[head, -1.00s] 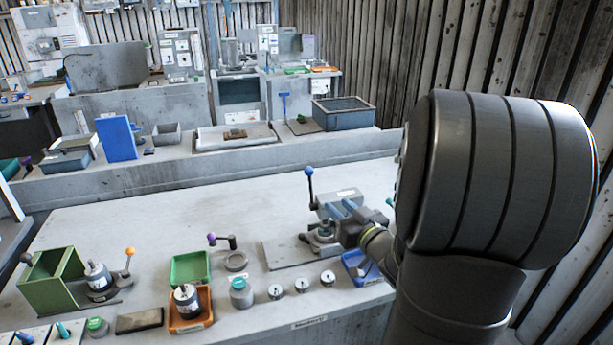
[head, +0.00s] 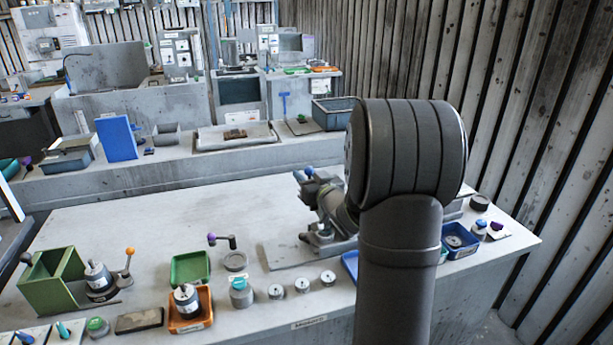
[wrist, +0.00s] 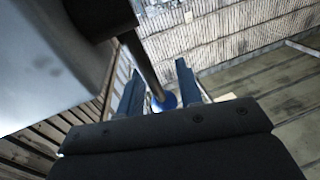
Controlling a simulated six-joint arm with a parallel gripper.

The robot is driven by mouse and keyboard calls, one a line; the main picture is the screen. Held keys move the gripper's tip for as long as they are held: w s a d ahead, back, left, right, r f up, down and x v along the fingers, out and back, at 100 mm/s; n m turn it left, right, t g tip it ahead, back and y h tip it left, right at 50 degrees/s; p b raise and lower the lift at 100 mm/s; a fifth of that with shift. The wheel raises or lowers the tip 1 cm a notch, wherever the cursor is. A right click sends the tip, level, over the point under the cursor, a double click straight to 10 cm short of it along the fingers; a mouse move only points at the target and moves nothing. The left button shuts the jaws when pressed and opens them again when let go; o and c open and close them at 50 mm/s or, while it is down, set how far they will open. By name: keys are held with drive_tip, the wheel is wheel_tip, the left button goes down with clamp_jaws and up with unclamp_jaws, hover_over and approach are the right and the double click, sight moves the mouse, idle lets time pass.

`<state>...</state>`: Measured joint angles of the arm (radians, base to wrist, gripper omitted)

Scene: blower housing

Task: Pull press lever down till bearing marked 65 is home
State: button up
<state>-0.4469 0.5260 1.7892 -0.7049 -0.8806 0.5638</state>
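The press lever is a dark rod with a blue knob (head: 309,170), standing upright above the press. In the wrist view the rod comes down from the dark hub, and its blue knob (wrist: 165,101) lies between my two blue fingers. My gripper (wrist: 161,70) is open, with its fingers on either side of the knob; I see no firm grip. The press (head: 287,256) is largely hidden behind my arm, with its flat base plate showing. I cannot read a 65 on any bearing, and the bearing seat is too small and covered to judge.
Several small marked discs (head: 302,286) lie along the front of the bench. A green tray (head: 190,267), an orange tray (head: 205,322) and a purple-knobbed handle (head: 222,240) stand to the left. A blue bin (head: 461,244) is at the right. The bench's back middle is clear.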

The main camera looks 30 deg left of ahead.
drive_tip(key=shift+a, duration=0.1)
clamp_jaws()
drive_tip(key=shift+r, duration=0.1)
